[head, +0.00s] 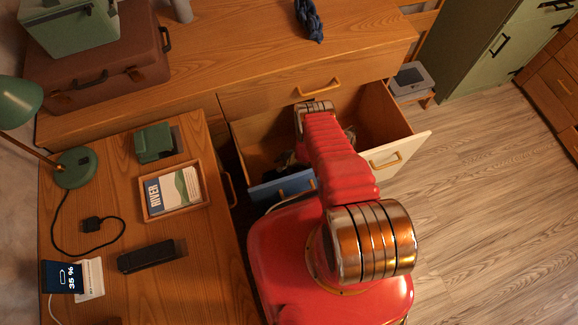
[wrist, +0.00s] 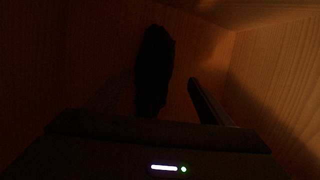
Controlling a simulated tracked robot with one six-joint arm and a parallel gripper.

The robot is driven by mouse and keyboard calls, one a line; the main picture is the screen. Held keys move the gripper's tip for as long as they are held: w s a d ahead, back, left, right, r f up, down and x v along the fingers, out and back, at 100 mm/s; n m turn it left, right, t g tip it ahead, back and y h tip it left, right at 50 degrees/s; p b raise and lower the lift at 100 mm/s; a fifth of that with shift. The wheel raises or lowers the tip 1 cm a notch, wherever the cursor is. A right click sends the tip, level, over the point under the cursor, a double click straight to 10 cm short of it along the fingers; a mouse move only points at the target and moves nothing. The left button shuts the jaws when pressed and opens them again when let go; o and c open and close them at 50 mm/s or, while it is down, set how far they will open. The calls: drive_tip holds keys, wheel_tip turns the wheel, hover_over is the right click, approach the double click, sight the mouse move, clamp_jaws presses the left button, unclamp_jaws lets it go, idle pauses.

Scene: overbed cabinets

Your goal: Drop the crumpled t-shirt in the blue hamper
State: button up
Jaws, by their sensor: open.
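My gripper (wrist: 160,88) is open, deep inside an open wooden drawer space. In the wrist view a dark, long shape (wrist: 155,65) stands out ahead of it, close to the fingers. It is too dark to tell what it is or whether a finger touches it. In the head view my red arm reaches down into the drawer and hides my fingertips. Dark bits of something (head: 289,160) show beside the arm inside the drawer. I cannot make out a crumpled t-shirt for certain. No blue hamper can be made out.
The open drawers have a blue front (head: 282,189) and a cream front (head: 408,154). Their wooden walls surround my gripper. A dark blue knotted thing (head: 308,18) lies on the dresser top. The desk at left holds a book tray (head: 173,190) and lamp. Floor at right is clear.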

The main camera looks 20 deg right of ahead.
drive_tip(key=v, duration=1.1)
drive_tip(key=shift+s+r, duration=0.15)
drive_tip(key=shift+r, duration=0.2)
idle(0.6)
